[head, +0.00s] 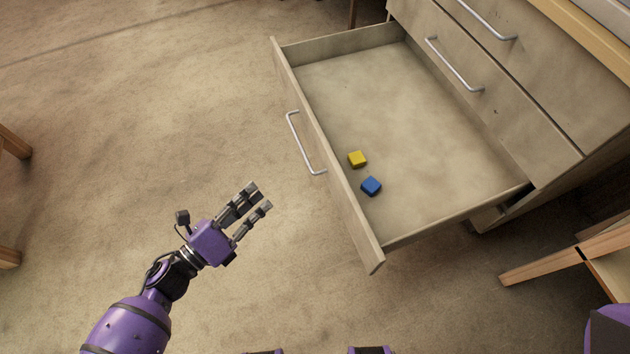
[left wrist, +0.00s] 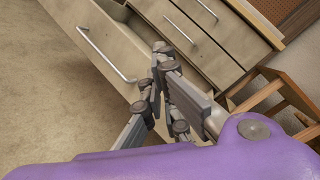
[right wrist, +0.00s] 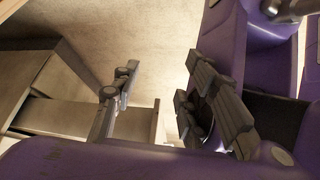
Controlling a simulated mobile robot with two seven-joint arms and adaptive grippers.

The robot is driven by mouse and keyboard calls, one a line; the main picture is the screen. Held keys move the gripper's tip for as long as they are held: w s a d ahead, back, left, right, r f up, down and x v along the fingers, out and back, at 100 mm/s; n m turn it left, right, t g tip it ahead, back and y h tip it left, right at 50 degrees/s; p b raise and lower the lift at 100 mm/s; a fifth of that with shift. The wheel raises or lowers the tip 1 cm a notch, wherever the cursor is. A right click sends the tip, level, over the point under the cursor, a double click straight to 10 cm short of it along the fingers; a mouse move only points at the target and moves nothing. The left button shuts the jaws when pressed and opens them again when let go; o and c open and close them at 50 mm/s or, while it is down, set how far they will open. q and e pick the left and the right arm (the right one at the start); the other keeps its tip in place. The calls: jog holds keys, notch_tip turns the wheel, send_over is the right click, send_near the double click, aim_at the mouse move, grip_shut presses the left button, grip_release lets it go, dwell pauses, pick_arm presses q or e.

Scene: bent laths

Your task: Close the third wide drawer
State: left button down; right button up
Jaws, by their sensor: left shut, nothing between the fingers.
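The wide drawer (head: 325,152) is pulled far out of the cabinet, below two shut drawers. Its front carries a silver bar handle (head: 305,145), which also shows in the left wrist view (left wrist: 101,58). A yellow cube (head: 357,159) and a blue cube (head: 371,186) lie inside near the front panel. My left gripper (head: 262,195) is shut and empty, in front of the drawer and apart from it, left of the panel's near part; it also shows in the left wrist view (left wrist: 155,68). My right gripper (right wrist: 160,75) has its fingers apart with nothing between them; the head view does not show it.
The cabinet's shut drawers (head: 500,85) have silver bar handles. A wooden stool or chair (head: 545,268) stands at the right near the drawer's near side. Wooden legs (head: 14,145) show at the left edge. The carpet (head: 160,110) before the drawer is clear.

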pick_arm(q)
jog(key=w+d+f+m+g+h+b, duration=0.35)
jog(key=w+f+m+g+b, duration=0.35)
jog(key=m, duration=0.7)
jog(key=m+b, duration=0.2)
jog(key=b, duration=0.1)
send_near(334, 170)
jog(key=shift+h, duration=0.45)
jog(key=x, duration=0.5)
jog(key=shift+w+d+f, duration=0.2)
jog(key=shift+d, duration=0.15)
jog(key=shift+w+d, duration=0.15)
jog(key=shift+d, duration=0.35)
pick_arm(e)
notch_tip(334, 170, down, 11)
jog(key=shift+w+g, duration=0.3)
jog(key=shift+w, duration=0.05)
pick_arm(q)
jog(key=shift+d, duration=0.1)
pick_arm(e)
jog(key=shift+d, duration=0.15)
